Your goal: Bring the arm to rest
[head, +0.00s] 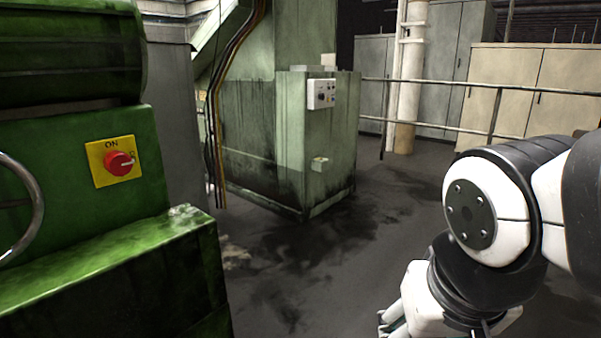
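My arm is folded at the right of the head view, its white and black links bent downward. My gripper (391,322) shows only in part at the bottom edge, below the arm's wrist. Its fingertips are small and partly cut off, so I cannot tell whether it is open or shut. I see nothing held in the part that shows. The gripper is apart from the green machine (60,150) at the left, with floor between them.
The green machine carries a red knob (119,163) on a yellow plate marked ON, and a metal handwheel (38,205). A pale green cabinet (325,150) stands behind. Railings (450,127) and beige lockers (535,90) are at the back right. The stained floor (300,265) between is clear.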

